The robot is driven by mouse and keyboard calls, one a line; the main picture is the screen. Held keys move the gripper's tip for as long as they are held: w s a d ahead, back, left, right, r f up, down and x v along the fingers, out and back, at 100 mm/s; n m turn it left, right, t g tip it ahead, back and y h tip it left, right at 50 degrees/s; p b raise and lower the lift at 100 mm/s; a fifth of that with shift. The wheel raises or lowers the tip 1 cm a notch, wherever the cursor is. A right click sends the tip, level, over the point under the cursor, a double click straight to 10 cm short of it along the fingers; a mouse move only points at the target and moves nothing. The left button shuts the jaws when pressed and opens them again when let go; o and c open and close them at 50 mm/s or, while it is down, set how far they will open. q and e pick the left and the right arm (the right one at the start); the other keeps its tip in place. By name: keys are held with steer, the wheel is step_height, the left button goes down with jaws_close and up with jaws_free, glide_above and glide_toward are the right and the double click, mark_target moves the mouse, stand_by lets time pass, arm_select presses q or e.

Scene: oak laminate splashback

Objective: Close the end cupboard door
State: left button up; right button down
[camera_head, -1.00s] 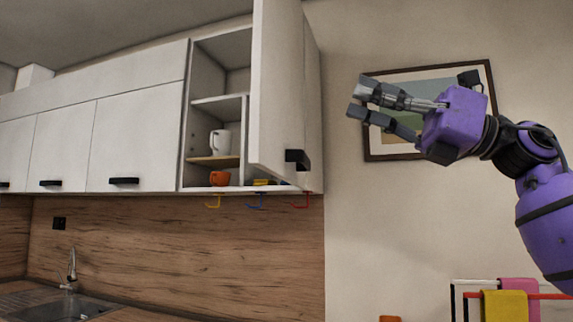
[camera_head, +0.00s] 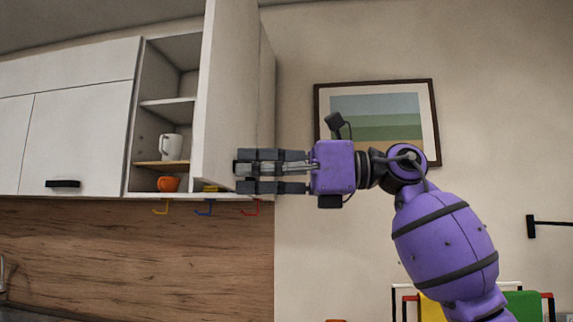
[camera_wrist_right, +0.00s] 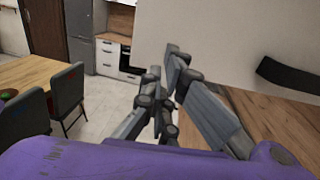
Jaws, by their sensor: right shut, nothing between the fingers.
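The end cupboard door (camera_head: 229,85) is white and stands open, swung out from the cabinet (camera_head: 160,48) at the right end of the row. In the wrist view the door (camera_wrist_right: 215,40) fills the upper right, with its black handle (camera_wrist_right: 285,75); in the head view my gripper hides the handle. My right gripper (camera_head: 242,170) is shut and empty, its fingertips overlapping the door's lower part. In the wrist view the fingers (camera_wrist_right: 172,65) are beside the white panel; I cannot tell whether they touch it. My left gripper is not in view.
A white mug (camera_head: 171,146) and an orange cup (camera_head: 168,184) stand inside the cupboard. A framed picture (camera_head: 380,100) is on the wall behind my arm. Chairs (camera_wrist_right: 65,92) and a table (camera_wrist_right: 30,78) show in the wrist view.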

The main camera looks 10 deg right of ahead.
mark_target(212, 171)
steer(key=shift+w+a+p, duration=0.15)
steer(key=shift+a, duration=0.75)
steer(key=shift+w+a+p, duration=0.15)
steer(key=shift+a, duration=0.7)
